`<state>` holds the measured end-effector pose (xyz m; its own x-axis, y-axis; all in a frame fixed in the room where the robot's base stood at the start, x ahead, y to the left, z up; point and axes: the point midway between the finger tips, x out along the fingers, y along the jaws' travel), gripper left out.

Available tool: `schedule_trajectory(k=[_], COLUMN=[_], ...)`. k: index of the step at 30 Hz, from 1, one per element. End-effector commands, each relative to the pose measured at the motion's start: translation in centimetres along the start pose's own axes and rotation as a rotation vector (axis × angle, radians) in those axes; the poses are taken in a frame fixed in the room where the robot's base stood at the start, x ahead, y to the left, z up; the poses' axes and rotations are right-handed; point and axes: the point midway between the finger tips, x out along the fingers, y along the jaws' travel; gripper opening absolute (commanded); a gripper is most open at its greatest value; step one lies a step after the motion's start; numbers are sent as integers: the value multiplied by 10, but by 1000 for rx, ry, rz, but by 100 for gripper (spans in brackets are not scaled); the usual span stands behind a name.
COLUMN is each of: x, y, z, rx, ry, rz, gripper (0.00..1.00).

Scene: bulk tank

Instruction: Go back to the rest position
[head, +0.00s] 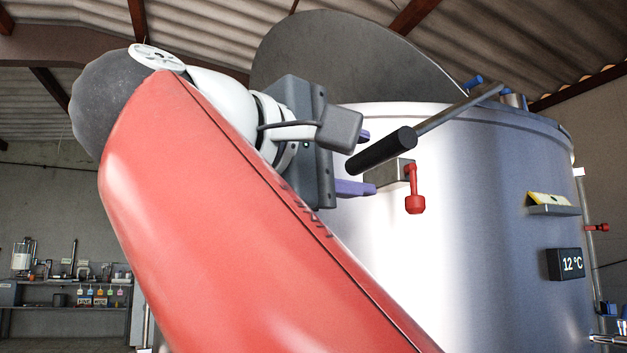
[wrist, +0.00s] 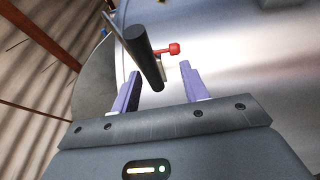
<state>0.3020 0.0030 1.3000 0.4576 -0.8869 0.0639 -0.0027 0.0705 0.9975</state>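My gripper (head: 362,164) is in front of the steel bulk tank (head: 480,230), below and left of a lever with a black grip (head: 383,150). In the wrist view its two purple fingers (wrist: 158,85) are apart, with a wide gap between them. The black grip (wrist: 144,58) shows beyond and between the fingertips, and I cannot tell if anything touches it. No object is clearly held. The lever's metal rod runs up to the tank rim. A red handle (head: 415,190) hangs from a grey box beside the gripper.
The tank's large round lid (head: 345,55) stands raised. A display reading 12 °C (head: 566,264) and a ledge with a yellow item (head: 548,199) are on the tank's right side. A bench (head: 62,283) with equipment stands far left. Open floor space shows little.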

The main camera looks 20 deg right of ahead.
Motion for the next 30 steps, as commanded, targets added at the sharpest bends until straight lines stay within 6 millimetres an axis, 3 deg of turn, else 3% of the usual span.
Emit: schedule_trajectory(k=[6, 23, 26, 29, 30], x=[-14, -15, -16, -16, -15], y=[0, -1, -9, -36, -54], z=[0, -2, -14, -37, -47], rx=[1, -4, -27, -70, -87], ry=[0, 8, 53, 142, 184], rz=[0, 5, 16, 2, -21], gripper=[45, 45, 45, 45, 45])
